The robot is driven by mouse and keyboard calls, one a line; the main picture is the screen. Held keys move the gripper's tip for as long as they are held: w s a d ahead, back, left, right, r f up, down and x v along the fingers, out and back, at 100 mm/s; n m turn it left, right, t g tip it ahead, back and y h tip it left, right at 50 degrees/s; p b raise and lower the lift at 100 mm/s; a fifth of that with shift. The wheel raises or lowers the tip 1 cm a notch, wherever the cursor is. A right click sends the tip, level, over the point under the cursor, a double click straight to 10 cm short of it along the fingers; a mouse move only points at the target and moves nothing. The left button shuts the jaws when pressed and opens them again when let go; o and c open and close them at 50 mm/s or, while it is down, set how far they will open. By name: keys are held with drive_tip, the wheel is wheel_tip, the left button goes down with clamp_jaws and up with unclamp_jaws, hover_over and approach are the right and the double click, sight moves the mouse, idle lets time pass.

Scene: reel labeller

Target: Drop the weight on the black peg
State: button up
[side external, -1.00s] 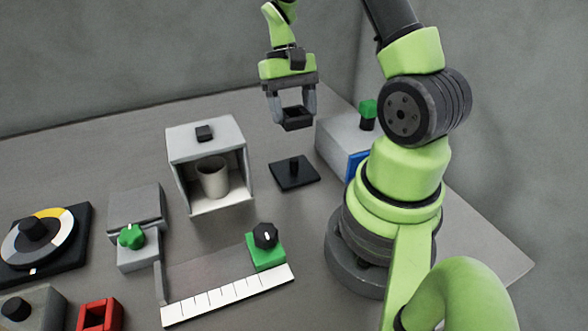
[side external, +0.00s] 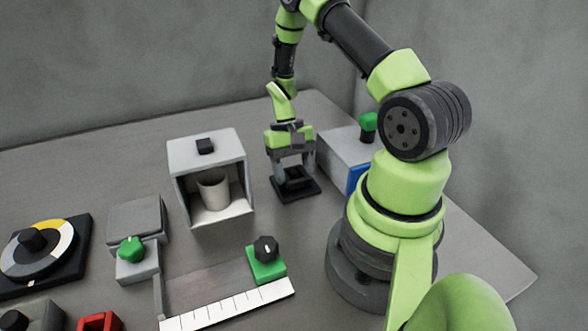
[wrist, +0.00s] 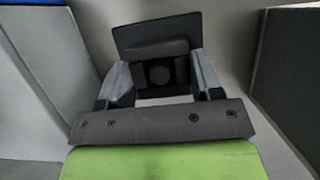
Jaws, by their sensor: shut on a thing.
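The weight (side external: 295,175) is a small dark block between the fingers of my gripper (side external: 293,172). My gripper is shut on it, low over the black peg's square base plate (side external: 308,192). In the wrist view the weight (wrist: 160,54) sits between the two grey fingers of my gripper (wrist: 160,76). A dark round shape shows at its middle; I cannot tell whether it is a hole or the peg top. The base plate (wrist: 154,30) shows behind it. The peg itself is hidden in the side view, and I cannot tell whether the weight is around it.
An open-fronted white box (side external: 236,160) with a cup (side external: 213,190) inside stands left of the gripper. A grey box (side external: 336,150) with a green-topped knob (side external: 369,121) stands close on the right. A green-based knob (side external: 266,262) and white scale (side external: 228,306) lie nearer the camera.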

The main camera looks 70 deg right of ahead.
drive_tip(key=shift+f, duration=0.1)
drive_tip(key=o, duration=1.1)
drive_tip(key=shift+o, duration=0.2)
drive_tip(key=v, duration=1.2)
drive_tip(key=w+a+r+n+t+h, duration=0.1)
drive_tip(key=a+r+t+h, duration=0.1)
drive_tip(key=a+r, duration=0.45)
drive_tip(key=s+a+r+n+t, duration=0.4)
drive_tip(key=s+a+r+t, duration=0.4)
drive_tip(key=s+a+r, duration=0.2)
drive_tip(key=a+r, duration=0.2)
drive_tip(key=a, duration=0.1)
drive_tip(key=shift+s+y, duration=0.4)
drive_tip(key=shift+a, duration=0.1)
